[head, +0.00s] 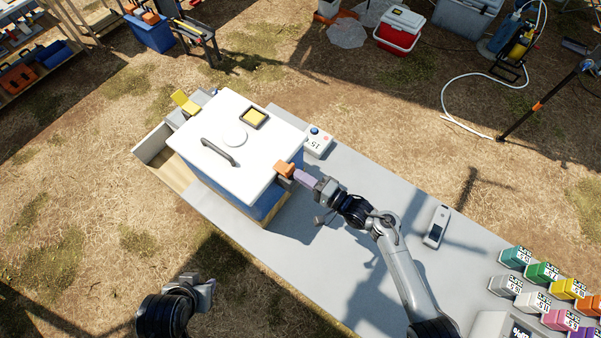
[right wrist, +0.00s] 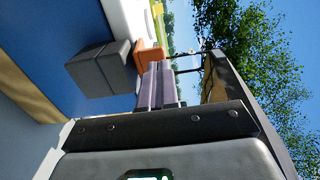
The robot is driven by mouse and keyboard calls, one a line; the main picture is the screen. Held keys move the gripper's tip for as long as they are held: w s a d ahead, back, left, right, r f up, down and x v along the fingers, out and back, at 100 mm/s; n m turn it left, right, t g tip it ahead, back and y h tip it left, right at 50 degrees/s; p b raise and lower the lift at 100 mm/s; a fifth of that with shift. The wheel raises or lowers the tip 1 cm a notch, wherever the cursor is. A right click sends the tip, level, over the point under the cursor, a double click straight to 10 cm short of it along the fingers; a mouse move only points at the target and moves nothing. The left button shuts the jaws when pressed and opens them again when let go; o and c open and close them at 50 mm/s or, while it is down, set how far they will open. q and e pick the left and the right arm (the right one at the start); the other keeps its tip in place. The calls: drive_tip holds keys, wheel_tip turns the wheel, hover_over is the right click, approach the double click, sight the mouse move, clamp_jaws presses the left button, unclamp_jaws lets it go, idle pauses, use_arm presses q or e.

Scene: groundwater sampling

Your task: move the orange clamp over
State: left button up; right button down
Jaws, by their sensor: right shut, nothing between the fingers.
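The orange clamp (head: 284,168) sits at the right edge of the white lid (head: 235,110) of a blue cooler box (head: 262,205). Its orange part also shows in the right wrist view (right wrist: 150,54), beside a dark grey block (right wrist: 100,69) on the blue wall. My right gripper (head: 297,175) is shut and empty, its purple fingertips right at the orange part. They look in contact, but I cannot be sure. My left gripper (head: 209,290) is off the table's front side, far from the clamp, and its jaw state is unclear.
A yellow clamp (head: 185,102) is at the cooler's far left side, its yellow part raised. A white box with a blue knob (head: 317,142) stands behind my right gripper. A handheld meter (head: 437,226) and several coloured boxes (head: 543,272) are to the right on the grey table (head: 300,268).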

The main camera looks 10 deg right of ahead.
use_arm(q)
drive_tip(key=shift+s+d+f+b, duration=0.15)
drive_tip(key=shift+s+d+b, duration=0.1)
drive_tip(key=shift+d+b, duration=0.2)
use_arm(e)
drive_tip(key=v, duration=1.2)
drive_tip(key=shift+s+d, duration=0.15)
drive_tip(key=shift+d, duration=0.1)
